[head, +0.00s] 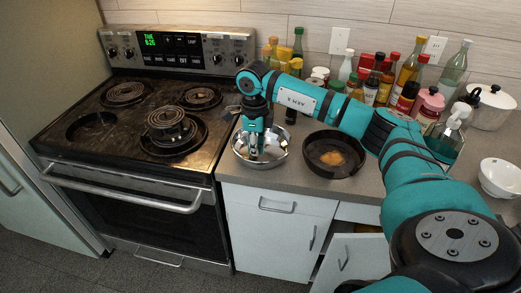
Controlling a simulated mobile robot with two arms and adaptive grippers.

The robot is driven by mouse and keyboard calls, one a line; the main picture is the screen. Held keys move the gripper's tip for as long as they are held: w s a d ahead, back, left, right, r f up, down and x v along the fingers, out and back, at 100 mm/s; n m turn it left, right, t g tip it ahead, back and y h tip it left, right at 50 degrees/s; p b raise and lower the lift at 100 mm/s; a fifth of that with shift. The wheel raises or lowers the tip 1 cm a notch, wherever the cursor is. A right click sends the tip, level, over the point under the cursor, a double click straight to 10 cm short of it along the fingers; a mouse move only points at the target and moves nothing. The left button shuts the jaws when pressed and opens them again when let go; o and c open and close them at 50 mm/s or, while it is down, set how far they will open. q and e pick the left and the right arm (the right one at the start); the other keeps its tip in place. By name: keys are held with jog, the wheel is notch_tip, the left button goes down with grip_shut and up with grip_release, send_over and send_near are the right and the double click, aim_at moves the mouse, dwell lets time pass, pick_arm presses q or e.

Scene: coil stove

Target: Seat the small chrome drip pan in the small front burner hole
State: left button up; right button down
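A shiny chrome drip pan (279,156) sits on the counter just right of the stove. My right gripper (256,152) points down into the pan, with its fingertips at the pan's inside. Whether the fingers are closed on the pan is too small to tell. The front left burner hole (91,127) on the stove is dark and has no coil in it. My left gripper is out of view.
The black stove top (133,120) has coils at the rear and a raised coil (168,122) at front right. A dark pan with a brown stain (334,158) lies right of the chrome pan. Bottles (409,66) crowd the back, and a white bowl (501,177) stands far right.

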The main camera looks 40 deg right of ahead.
jog(key=shift+f+b, duration=0.8)
jog(key=shift+f, duration=0.55)
jog(key=c, duration=2)
grip_release()
jog(key=o, duration=0.5)
jog(key=shift+r, duration=0.15)
notch_tip(320, 180, up, 8)
jog(key=p, duration=0.5)
jog(key=shift+a, duration=0.1)
